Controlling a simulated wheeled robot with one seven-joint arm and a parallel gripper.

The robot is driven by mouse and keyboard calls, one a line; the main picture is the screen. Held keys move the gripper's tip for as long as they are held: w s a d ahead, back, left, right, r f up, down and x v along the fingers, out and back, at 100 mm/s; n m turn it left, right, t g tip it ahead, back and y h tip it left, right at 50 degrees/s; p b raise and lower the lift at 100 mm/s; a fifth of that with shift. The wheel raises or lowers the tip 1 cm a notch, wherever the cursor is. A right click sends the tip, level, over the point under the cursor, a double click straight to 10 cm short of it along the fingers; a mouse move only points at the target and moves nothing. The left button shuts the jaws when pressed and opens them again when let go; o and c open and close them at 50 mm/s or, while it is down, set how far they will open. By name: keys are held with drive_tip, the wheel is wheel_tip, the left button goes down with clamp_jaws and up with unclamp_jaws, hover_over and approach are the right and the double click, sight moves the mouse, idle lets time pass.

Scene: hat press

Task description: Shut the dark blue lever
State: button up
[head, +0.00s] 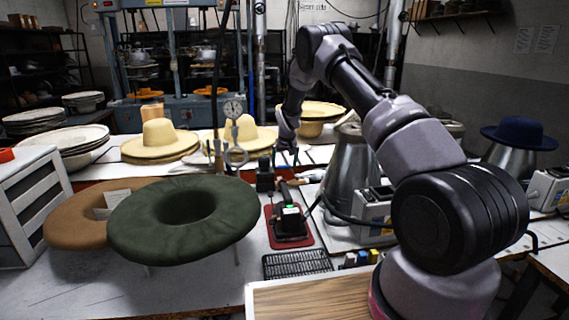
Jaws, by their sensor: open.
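I cannot make out the dark blue lever with certainty. My arm reaches from the right over the workbench, and my gripper (286,157) points down near the middle of the picture. It is small and dark here; its jaws are open and I see nothing held between them. It is in front of the straw hats and beyond a black device with a green light (291,218) on a red mat (272,238). Whether it touches anything below cannot be told. My arm hides part of the bench on the right.
A dark green felt ring (150,248) and a brown one (62,218) stand at the front left. A dark blue hat (518,131) sits at the right. A wooden board (310,300) lies in front.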

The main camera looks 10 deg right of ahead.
clamp_jaws()
drive_tip(key=shift+s+d, duration=0.1)
idle(0.3)
drive_tip(key=s+d+n+g+y, duration=0.2)
drive_tip(key=s+d+n+y, duration=0.1)
drive_tip(key=n, duration=0.9)
drive_tip(key=shift+s+d+y, duration=0.4)
drive_tip(key=shift+s+d, duration=0.05)
drive_tip(key=shift+s, duration=0.4)
drive_tip(key=shift+f, duration=0.1)
